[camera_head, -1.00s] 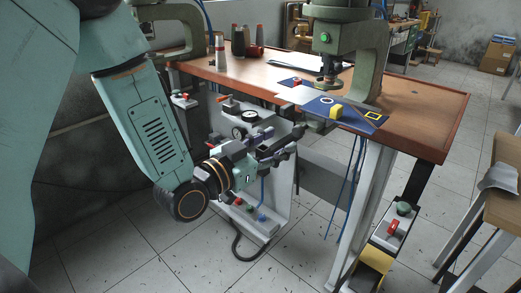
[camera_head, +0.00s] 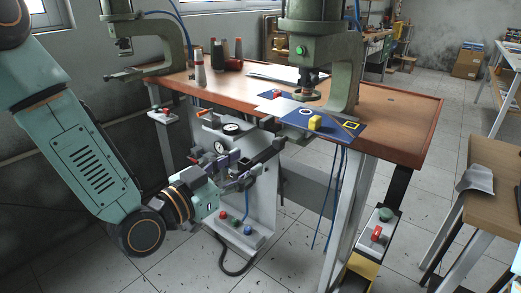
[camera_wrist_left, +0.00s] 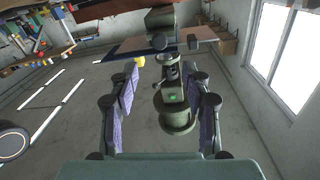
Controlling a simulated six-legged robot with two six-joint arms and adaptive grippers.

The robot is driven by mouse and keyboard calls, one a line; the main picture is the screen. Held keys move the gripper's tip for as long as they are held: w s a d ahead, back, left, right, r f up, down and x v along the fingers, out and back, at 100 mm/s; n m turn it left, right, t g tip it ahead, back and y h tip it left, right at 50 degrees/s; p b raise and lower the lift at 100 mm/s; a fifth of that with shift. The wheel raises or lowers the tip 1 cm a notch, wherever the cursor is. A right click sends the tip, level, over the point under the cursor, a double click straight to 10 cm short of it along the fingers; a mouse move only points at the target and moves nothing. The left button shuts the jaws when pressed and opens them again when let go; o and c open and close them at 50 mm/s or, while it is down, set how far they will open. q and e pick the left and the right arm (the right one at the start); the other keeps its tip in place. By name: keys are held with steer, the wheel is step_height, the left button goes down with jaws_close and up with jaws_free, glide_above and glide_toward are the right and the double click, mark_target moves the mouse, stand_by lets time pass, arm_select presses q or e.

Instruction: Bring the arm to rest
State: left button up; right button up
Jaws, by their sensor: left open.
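My left arm comes in from the left, and its gripper (camera_head: 260,166) is in front of the white control stand below the workbench's front edge. Its fingers, with purple pads, are spread apart with nothing between them. In the left wrist view the gripper (camera_wrist_left: 166,80) is also open, and a green press shows beyond the gap. I cannot tell from the head view how close the fingers are to the stand. My right gripper is not in view.
A second press (camera_head: 155,58) stands at left. The control stand (camera_head: 262,205) has gauges and buttons.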

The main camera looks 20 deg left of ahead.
arm_select(q)
steer(key=s+a+f+n+g+y, duration=0.1)
steer(key=s+f+n+g+y, duration=0.3)
steer(key=f, duration=0.7)
steer(key=s+a+f+n+g+y, duration=0.1)
steer(key=s+f+n+g, duration=0.35)
steer(key=f, duration=0.65)
steer(key=s+f+m+g+y, duration=0.1)
steer(key=s+f+g, duration=0.3)
steer(key=s, duration=0.7)
steer(key=s+a+f+g+y, duration=0.1)
steer(key=s+f+g, duration=0.3)
steer(key=s+f, duration=0.3)
steer(key=s, duration=0.4)
steer(key=shift+s+f+m, duration=0.3)
steer(key=shift+m, duration=0.05)
